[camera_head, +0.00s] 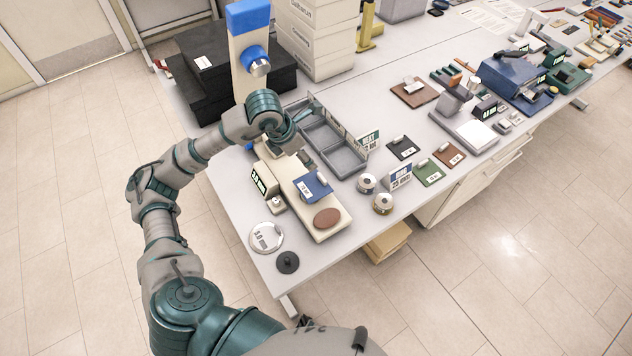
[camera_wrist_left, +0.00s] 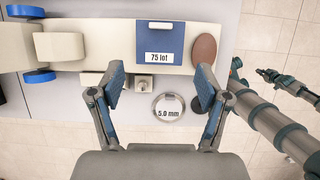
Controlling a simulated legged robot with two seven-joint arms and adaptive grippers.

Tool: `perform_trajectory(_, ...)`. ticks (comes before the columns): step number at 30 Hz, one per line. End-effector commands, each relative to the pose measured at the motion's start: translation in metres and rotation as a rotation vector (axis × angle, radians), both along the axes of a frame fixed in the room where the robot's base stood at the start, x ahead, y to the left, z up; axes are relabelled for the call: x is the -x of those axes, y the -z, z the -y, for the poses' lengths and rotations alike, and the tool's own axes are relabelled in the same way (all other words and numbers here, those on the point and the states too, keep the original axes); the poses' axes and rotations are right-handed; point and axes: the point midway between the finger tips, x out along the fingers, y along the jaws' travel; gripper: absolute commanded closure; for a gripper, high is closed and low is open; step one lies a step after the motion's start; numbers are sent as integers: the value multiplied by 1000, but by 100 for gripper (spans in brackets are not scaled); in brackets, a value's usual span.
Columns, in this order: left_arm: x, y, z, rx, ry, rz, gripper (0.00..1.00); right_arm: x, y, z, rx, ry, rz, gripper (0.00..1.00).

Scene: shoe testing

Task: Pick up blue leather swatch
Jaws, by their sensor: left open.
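The blue leather swatch (camera_head: 315,186) lies flat on the cream base of a test stand near the table's front left corner. It has a white label and a small white tab. In the left wrist view the swatch (camera_wrist_left: 160,40) is ahead of the fingers, reading "75 lot", a little above the gap between them. My left gripper (camera_wrist_left: 162,84) is open and empty, its two fingertips apart. In the head view the left gripper is partly hidden by its own wrist, behind and left of the swatch.
A brown disc (camera_head: 327,217) lies beside the swatch on the stand. The stand's upright column (camera_head: 243,62) rises behind. A round 5.0 mm gauge (camera_head: 266,237) and a black disc (camera_head: 288,262) lie near the table edge. Grey trays (camera_head: 345,160) and metal tins (camera_head: 383,203) stand right.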

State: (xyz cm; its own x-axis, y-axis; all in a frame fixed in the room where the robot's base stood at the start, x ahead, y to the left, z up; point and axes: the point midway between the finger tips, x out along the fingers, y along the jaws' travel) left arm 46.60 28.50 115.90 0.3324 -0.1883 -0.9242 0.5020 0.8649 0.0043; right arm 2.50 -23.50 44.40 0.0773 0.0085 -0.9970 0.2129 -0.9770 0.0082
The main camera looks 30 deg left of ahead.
Motion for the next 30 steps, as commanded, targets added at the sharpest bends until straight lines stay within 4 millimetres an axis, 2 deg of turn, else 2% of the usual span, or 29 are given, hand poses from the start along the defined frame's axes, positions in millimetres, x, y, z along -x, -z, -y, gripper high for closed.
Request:
perform_trajectory(6,-17,49,11,5,5,-9,24,0,-9,4,5,-2,-1,100)
perform_trajectory(12,-31,86,18,7,4,-6,24,-4,-16,9,10,-1,5,100)
perform_trajectory(20,-39,106,22,7,5,-5,24,-8,-21,10,11,0,12,100)
perform_trajectory(24,-49,125,26,8,4,-7,24,-9,-31,10,11,0,12,100)
perform_trajectory(30,-56,145,30,6,5,-3,24,-9,-33,9,10,0,12,100)
